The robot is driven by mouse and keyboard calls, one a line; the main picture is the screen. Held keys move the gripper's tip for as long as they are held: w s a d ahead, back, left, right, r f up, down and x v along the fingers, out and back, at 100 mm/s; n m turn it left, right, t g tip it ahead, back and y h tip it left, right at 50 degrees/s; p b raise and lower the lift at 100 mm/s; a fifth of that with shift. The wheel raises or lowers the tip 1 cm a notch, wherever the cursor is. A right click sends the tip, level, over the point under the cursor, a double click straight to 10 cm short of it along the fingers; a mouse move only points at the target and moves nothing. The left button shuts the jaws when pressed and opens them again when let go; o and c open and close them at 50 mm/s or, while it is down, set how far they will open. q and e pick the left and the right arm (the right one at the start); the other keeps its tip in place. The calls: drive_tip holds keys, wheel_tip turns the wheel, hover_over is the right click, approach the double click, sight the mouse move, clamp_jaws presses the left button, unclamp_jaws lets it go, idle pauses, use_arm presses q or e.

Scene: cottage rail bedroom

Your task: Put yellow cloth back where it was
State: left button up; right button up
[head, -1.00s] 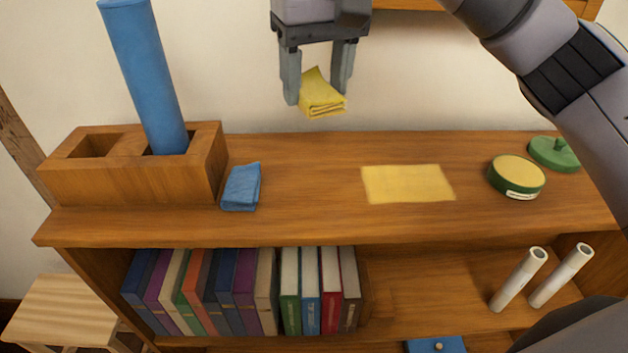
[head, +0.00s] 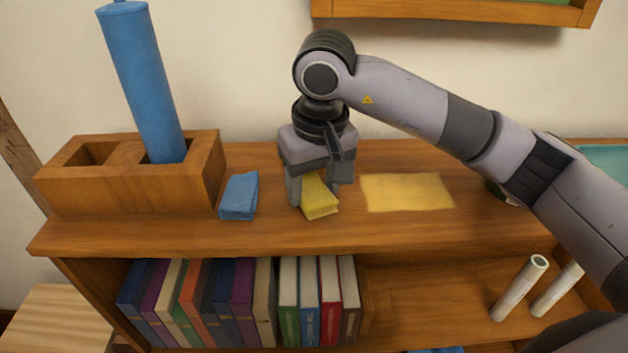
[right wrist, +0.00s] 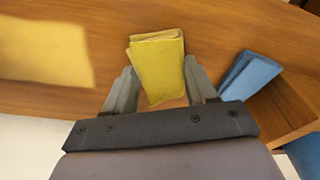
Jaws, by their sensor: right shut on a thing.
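The folded yellow cloth (head: 321,204) is between the fingers of my right gripper (head: 318,190), which is shut on it. The gripper points down, low over the shelf top. I cannot tell whether the cloth touches the wood. The right wrist view shows the cloth (right wrist: 158,65) between both fingers. A flat pale-yellow rectangle (head: 408,192) lies on the shelf top, just right of the gripper and apart from the cloth. It is at the left in the wrist view (right wrist: 45,50). A folded blue cloth (head: 239,196) lies left of the gripper. My left gripper is out of view.
A wooden holder (head: 120,191) with a tall blue cylinder (head: 145,85) stands at the left end. Books (head: 240,303) and white tubes (head: 519,288) are on the level below. A wall shelf (head: 450,12) hangs above. My right arm covers the right part of the top.

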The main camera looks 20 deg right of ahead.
sight(319, 193)
drive_tip(key=shift+f+b, duration=0.25)
drive_tip(key=shift+b, duration=0.05)
drive_tip(key=o, duration=0.9)
drive_tip(key=shift+r, duration=0.15)
drive_tip(key=shift+o, duration=0.2)
drive_tip(key=shift+r, duration=0.1)
drive_tip(key=shift+r+p, duration=0.2)
drive_tip(key=shift+p, duration=0.25)
wheel_tip(319, 193, up, 12)
drive_tip(key=s, duration=0.1)
drive_tip(key=shift+s+d+f, duration=0.15)
drive_tip(key=shift+s+f, duration=0.05)
drive_tip(key=shift+s, duration=0.2)
